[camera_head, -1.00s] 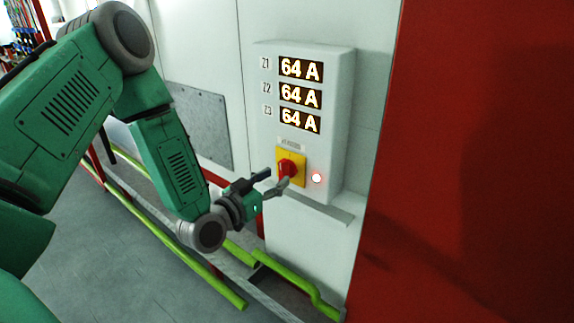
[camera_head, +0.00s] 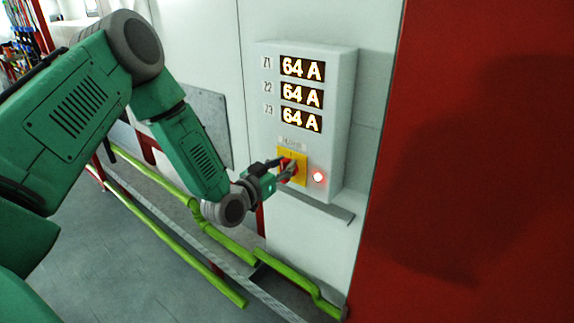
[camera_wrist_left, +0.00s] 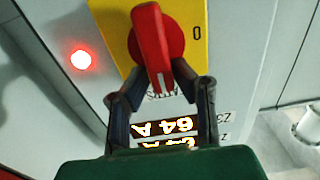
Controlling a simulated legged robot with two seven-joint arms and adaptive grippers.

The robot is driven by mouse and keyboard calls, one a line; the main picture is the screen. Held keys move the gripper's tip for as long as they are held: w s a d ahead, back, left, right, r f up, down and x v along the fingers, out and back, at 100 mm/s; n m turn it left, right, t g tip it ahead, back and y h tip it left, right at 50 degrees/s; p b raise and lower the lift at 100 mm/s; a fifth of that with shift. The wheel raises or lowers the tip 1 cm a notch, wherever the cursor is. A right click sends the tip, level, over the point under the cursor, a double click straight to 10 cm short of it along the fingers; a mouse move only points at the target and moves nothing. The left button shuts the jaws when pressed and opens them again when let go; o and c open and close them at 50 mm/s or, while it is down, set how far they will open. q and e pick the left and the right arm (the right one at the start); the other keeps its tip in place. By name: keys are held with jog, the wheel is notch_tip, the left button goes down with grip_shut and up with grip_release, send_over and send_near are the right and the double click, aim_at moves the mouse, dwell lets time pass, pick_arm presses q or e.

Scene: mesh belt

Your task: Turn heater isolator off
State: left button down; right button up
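The heater isolator is a red rotary handle (camera_wrist_left: 150,45) on a yellow plate (camera_head: 298,178), low on the white heater panel. It also shows, partly covered by my fingers, in the head view (camera_head: 287,168). In the upside-down wrist view, the handle's long end points toward the current displays, and a "0" mark is on the plate to its right. My left gripper (camera_wrist_left: 158,72) is at the handle, with one finger on each side of it and apparent gaps between. Firm contact cannot be made out. My right gripper is not in view.
Three displays (camera_head: 301,95) read 64 A. A red lamp (camera_head: 319,177) glows beside the isolator. A narrow ledge (camera_head: 325,208) sticks out below the panel. Green pipes (camera_head: 225,245) run low along the wall. A red surface (camera_head: 460,160) stands at the right.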

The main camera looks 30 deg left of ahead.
pick_arm(q)
jog(key=shift+a+f, duration=0.2)
jog(key=shift+a, duration=0.45)
jog(key=shift+d+r, duration=0.1)
jog(key=shift+d, duration=0.55)
jog(key=a+f+n+b, duration=0.1)
jog(key=n+b, duration=0.2)
jog(key=n, duration=0.3)
jog(key=a+f+n+b, duration=0.1)
jog(key=n+b, duration=0.2)
jog(key=n, duration=0.2)
jog(key=a+f+n+b, duration=0.1)
jog(key=n+b, duration=0.2)
jog(key=n, duration=0.3)
jog(key=shift+f+n+b, duration=0.1)
jog(key=shift+n+b, duration=0.2)
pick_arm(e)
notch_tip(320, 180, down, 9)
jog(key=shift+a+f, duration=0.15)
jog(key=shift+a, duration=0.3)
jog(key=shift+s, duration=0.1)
pick_arm(q)
jog(key=c, duration=1.4)
grip_release()
jog(key=shift+c, duration=0.2)
jog(key=shift+w+n, duration=0.1)
jog(key=shift+n, duration=0.2)
